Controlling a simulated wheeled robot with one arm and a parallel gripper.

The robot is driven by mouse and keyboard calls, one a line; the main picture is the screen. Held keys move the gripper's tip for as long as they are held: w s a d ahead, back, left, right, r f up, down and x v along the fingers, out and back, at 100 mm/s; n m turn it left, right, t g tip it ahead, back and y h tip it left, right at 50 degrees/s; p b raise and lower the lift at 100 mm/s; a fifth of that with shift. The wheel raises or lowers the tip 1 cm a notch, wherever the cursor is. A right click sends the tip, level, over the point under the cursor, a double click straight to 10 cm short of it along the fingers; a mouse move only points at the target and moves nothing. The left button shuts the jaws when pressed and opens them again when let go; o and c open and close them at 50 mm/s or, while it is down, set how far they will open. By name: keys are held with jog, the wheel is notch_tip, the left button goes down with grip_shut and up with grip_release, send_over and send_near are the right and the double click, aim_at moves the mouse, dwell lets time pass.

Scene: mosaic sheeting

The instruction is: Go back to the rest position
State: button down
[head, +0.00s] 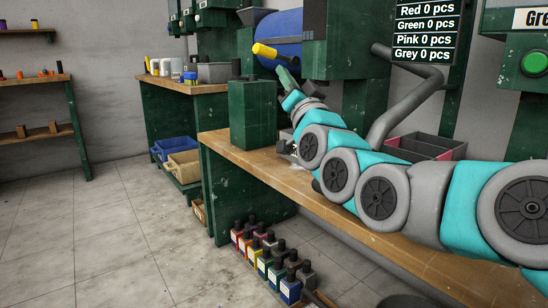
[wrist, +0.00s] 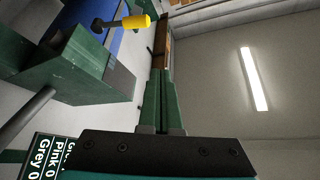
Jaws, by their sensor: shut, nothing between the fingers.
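My gripper (head: 283,76) is at the end of my teal and grey arm, raised above the wooden workbench (head: 272,168) in the head view. Its green fingers point up and to the left. In the wrist view the two fingers of my gripper (wrist: 165,75) lie side by side, shut, with nothing held. The wrist view is turned on its side, with a ceiling lamp (wrist: 254,79) at its right. My arm hides part of the bench.
A yellow-handled lever (head: 264,50) on the blue drum (head: 283,33) is close to my gripper in the picture. A green box-shaped block (head: 253,115) stands on the bench. Several coloured bottles (head: 264,262) stand on the floor. A divided bin (head: 428,147) sits behind my arm. Tiled floor is free at left.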

jog(key=s+a+f+n+g+h, duration=0.15)
jog(key=f+g, duration=0.25)
jog(key=f, duration=0.5)
jog(key=s+f+n+g, duration=0.2)
jog(key=f+g, duration=0.1)
jog(key=f, duration=0.6)
jog(key=s+d+f+g+h, duration=0.2)
jog(key=s+d+f+g, duration=0.15)
jog(key=s+f, duration=0.45)
jog(key=s+d+f+g+h, duration=0.25)
jog(key=s+f+g, duration=0.2)
jog(key=f, duration=0.55)
jog(key=s+d+f+g+h, duration=0.1)
jog(key=s+d+f+g, duration=0.2)
jog(key=s, duration=0.5)
jog(key=s+d+f+m+g, duration=0.1)
jog(key=s+d+f+g, duration=0.2)
jog(key=s, duration=0.6)
jog(key=s+d+f+g+h, duration=0.15)
jog(key=s+f, duration=0.25)
jog(key=s, duration=0.4)
notch_tip(320, 180, up, 14)
jog(key=s+g+p, duration=0.1)
jog(key=p, duration=1.3)
jog(key=shift+d+r, duration=0.2)
jog(key=shift+d, duration=0.15)
